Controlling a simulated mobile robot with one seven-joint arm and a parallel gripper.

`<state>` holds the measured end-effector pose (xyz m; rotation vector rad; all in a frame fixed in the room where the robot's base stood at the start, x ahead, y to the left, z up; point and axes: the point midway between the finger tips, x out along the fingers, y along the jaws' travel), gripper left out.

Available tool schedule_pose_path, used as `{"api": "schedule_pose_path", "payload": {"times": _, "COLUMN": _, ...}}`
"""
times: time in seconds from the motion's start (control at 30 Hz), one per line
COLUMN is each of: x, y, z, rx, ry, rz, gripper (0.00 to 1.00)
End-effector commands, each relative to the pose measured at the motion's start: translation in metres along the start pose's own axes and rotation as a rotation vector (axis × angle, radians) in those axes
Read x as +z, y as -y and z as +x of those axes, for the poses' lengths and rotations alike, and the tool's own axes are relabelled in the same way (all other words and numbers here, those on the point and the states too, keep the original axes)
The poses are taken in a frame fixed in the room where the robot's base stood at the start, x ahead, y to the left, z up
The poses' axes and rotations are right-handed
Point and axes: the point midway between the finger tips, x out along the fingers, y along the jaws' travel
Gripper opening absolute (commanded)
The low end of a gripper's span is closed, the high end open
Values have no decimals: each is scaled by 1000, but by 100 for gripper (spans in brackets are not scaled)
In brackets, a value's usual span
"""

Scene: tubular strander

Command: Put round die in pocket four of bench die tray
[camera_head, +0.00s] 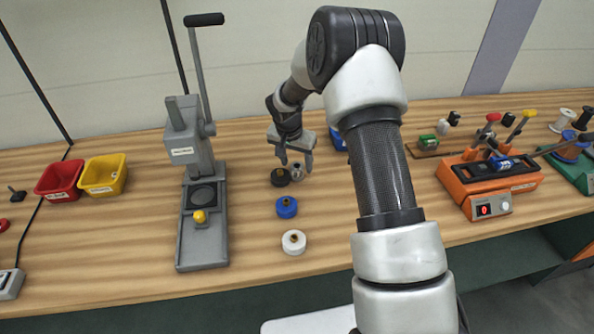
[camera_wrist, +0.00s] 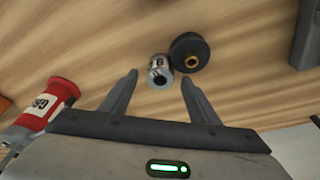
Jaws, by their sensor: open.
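A small silver cylinder (camera_head: 297,173) with a dark hole in its end stands on the wooden bench. It may be the round die. In the wrist view the cylinder (camera_wrist: 160,71) shows a white label and sits close beside a black disc (camera_wrist: 189,52) with a brass centre. My gripper (camera_head: 296,167) is open, pointing down over the cylinder. In the wrist view the cylinder shows between the tips of my gripper (camera_wrist: 160,79), with no clear contact. I cannot make out the bench die tray or its pockets; my arm hides part of the bench.
A blue disc (camera_head: 286,207) and a white disc (camera_head: 293,242) lie in front of the black disc (camera_head: 281,177). A grey lever press (camera_head: 203,215) stands left. A red-and-white labelled piece (camera_wrist: 45,103) is left of my gripper. An orange machine (camera_head: 490,185) stands right.

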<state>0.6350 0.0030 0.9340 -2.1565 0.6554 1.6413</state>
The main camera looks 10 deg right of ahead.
Motion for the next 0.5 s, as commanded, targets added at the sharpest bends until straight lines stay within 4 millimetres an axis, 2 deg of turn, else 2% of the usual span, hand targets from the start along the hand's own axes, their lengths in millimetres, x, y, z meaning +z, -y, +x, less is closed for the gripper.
{"api": "schedule_pose_path", "payload": {"times": 0.27, "x": 0, "y": 0, "z": 6, "rx": -1, "ry": -1, "rz": 0, "gripper": 56}}
{"api": "schedule_pose_path", "payload": {"times": 0.37, "x": 0, "y": 0, "z": 5, "rx": -1, "ry": -1, "rz": 0, "gripper": 42}}
{"api": "schedule_pose_path", "payload": {"times": 0.5, "x": 0, "y": 0, "z": 5, "rx": -1, "ry": -1, "rz": 0, "gripper": 18}}
